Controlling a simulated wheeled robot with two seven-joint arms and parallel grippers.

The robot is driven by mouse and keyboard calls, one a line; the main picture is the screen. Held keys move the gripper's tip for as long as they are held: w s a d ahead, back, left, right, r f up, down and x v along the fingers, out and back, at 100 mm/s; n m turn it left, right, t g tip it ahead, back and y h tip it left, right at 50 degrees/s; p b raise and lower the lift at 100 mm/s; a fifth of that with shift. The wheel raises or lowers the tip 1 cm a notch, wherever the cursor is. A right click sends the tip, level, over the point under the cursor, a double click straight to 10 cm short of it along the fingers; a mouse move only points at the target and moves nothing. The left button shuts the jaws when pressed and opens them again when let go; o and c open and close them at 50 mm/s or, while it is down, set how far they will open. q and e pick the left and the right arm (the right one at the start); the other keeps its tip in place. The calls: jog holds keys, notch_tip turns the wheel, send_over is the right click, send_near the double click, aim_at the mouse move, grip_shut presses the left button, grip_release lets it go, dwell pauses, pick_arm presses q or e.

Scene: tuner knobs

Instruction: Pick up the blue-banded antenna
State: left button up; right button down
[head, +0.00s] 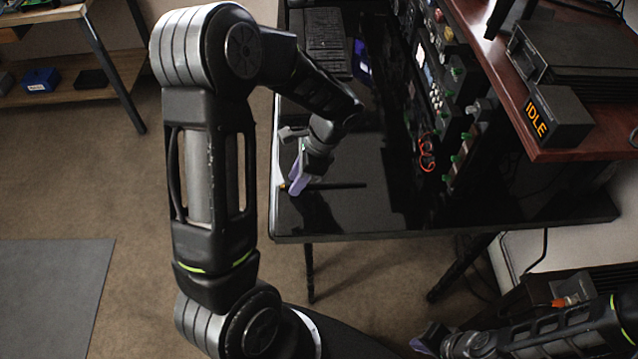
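A thin dark rod (340,185), which looks like an antenna, lies on the black tabletop (340,215) near its front left corner. Its left end has a small yellow-orange tip. I cannot make out a blue band on it. My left gripper (297,180) points down with its purple fingertips at the left end of the rod, covering part of it. I cannot tell whether the fingers are around the rod or beside it, or how far apart they are. My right gripper (427,342) is low at the bottom right, away from the table, its fingers only partly visible.
A rack of equipment with knobs and red cables (427,152) stands along the table's right side. A box reading IDLE (558,117) sits on a reddish-brown desk (480,22). A dark keyboard-like panel (327,42) lies at the back. The front tabletop is mostly clear.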

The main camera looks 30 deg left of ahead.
pick_arm(q)
grip_shut()
dwell(0.5)
notch_tip(320, 180, up, 10)
dwell(0.5)
dwell(0.4)
